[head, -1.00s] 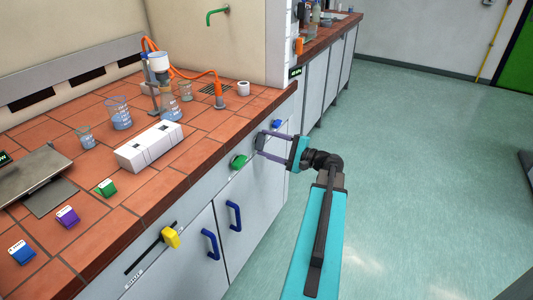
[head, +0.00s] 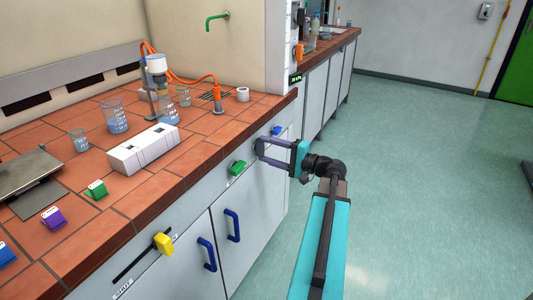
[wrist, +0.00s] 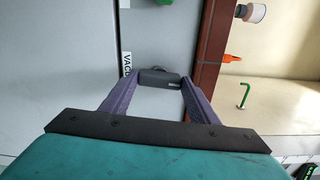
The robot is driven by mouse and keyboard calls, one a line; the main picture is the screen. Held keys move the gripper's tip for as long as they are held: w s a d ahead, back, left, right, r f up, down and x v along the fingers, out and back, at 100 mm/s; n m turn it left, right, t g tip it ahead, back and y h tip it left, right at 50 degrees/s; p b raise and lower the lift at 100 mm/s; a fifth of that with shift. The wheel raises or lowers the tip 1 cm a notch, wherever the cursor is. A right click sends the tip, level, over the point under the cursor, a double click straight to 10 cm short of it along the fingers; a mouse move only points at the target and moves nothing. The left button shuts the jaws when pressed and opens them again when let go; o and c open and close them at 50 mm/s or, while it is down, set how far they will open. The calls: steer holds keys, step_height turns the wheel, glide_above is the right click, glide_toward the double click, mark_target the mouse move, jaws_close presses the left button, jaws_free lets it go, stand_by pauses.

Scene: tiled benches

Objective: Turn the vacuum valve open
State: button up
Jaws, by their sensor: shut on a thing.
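The vacuum valve's dark grey handle (wrist: 160,77) is on the grey front panel of the bench, beside a label (wrist: 126,64) of which "VACU" can be read. My gripper (wrist: 158,86) is shut on this handle, one purple finger on each side of it. In the head view my gripper (head: 261,149) reaches the panel from the right, just below the tiled edge. The fingers largely hide the handle there, and how far it is turned cannot be told.
A green knob (head: 237,168) lies left of my gripper and a blue one (head: 276,130) just beyond it. A yellow slider handle (head: 164,242) and blue door handles (head: 233,225) stick out from the front. Glassware (head: 117,118) stands on the bench. The floor at right is clear.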

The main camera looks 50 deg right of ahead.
steer(key=shift+a+f, duration=0.1)
steer(key=shift+f, duration=0.05)
steer(key=o, duration=1)
steer(key=shift+o, duration=0.2)
steer(key=shift+s, duration=0.15)
steer(key=v, duration=1.3)
steer(key=shift+s+p, duration=0.35)
